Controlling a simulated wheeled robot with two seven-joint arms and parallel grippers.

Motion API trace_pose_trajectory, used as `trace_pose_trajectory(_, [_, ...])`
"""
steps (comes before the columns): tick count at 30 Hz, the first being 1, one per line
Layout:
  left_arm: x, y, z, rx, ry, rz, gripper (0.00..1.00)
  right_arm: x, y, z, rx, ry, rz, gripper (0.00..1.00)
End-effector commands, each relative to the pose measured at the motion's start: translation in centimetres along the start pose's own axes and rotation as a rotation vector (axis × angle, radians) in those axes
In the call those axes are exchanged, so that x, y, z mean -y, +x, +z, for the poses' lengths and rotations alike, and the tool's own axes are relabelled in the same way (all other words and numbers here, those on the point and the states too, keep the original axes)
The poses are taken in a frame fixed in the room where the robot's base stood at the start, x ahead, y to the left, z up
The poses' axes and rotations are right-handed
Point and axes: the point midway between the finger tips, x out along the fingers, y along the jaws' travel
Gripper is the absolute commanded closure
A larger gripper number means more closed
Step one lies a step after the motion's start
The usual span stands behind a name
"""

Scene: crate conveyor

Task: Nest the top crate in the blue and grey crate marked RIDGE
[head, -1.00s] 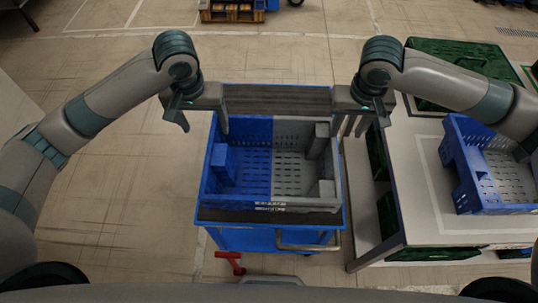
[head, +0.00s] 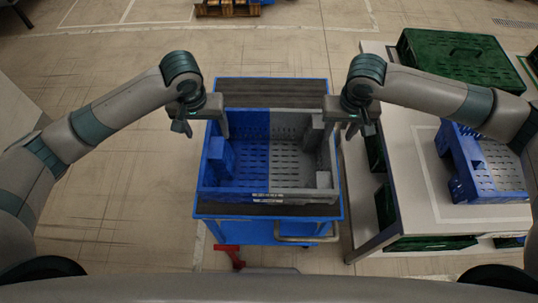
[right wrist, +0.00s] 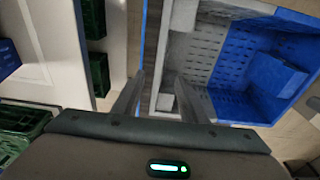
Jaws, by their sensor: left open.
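A blue and grey crate (head: 268,197) sits on a blue cart, its left half blue and its right half grey. A label shows on its front rim, too small to read. I cannot tell whether another crate lies under it. A second blue and grey crate (head: 463,190) stands on the table at the right; no mark is legible on it. My left gripper (head: 204,128) is open at the first crate's left wall. My right gripper (head: 347,130) is open at its right, grey wall. In the right wrist view its fingers (right wrist: 158,100) stand apart near the grey wall; contact is unclear.
The blue cart (head: 260,232) has a handle at its front. The white table (head: 420,150) stands right of it, with a green crate (head: 460,62) at its back and green crates below. The floor left of the cart is clear.

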Motion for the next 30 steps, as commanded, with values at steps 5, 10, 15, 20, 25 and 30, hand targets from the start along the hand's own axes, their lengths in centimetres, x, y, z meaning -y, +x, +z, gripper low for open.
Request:
trace_pose_trajectory(5, [0.0,3.1,0.1,0.003,0.0,-0.001,0.29,0.0,3.0,0.0,0.001,0.0,0.001,0.61])
trace_pose_trajectory(10, [0.0,5.9,0.1,0.003,0.0,-0.001,0.29,0.0,5.9,0.0,0.002,0.0,0.002,0.61])
trace_pose_trajectory(15, [0.0,8.4,0.1,0.002,0.0,-0.001,0.29,-0.1,8.3,0.0,0.0,0.0,0.002,0.61])
trace_pose_trajectory(20, [0.0,10.0,0.0,0.001,-0.001,-0.001,0.29,0.0,9.9,0.0,0.001,0.0,0.001,0.61])
trace_pose_trajectory(25, [0.0,10.7,0.0,0.0,0.001,0.0,0.29,0.0,10.7,0.0,0.0,-0.001,0.0,0.61])
trace_pose_trajectory(30, [0.0,10.8,0.0,0.0,0.001,0.0,0.29,0.0,10.8,0.0,0.0,0.0,0.0,0.61])
